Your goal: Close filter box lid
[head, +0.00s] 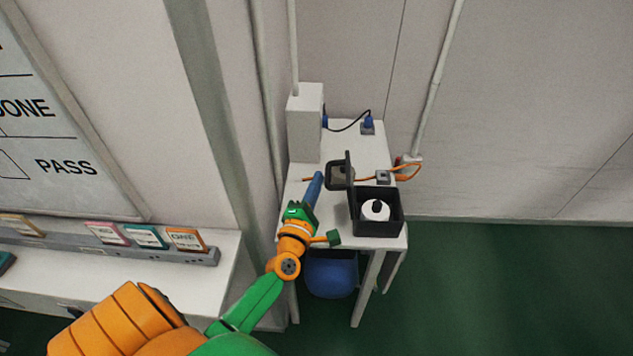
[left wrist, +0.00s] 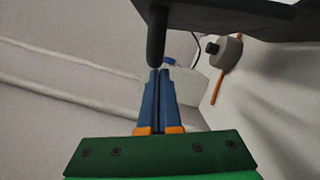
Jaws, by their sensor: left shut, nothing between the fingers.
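The filter box (head: 401,222) is a dark open box at the front right of the small white table, with a white round filter (head: 375,210) inside. Its dark lid (head: 349,168) seems to stand upright at the box's left side, seen nearly edge-on. My left gripper (head: 318,176) is shut and empty, its blue fingers left of the lid and apart from it in the head view. In the left wrist view the shut fingertips (left wrist: 160,72) are just below a dark post hanging from a dark panel (left wrist: 235,18), probably the lid; contact cannot be told. My right gripper is out of view.
An orange cable (head: 405,175) and a grey block (head: 383,177) are behind the box. A tall pale box (head: 304,125) stands at the back left. A blue bin (head: 331,278) is under the table (head: 385,243).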

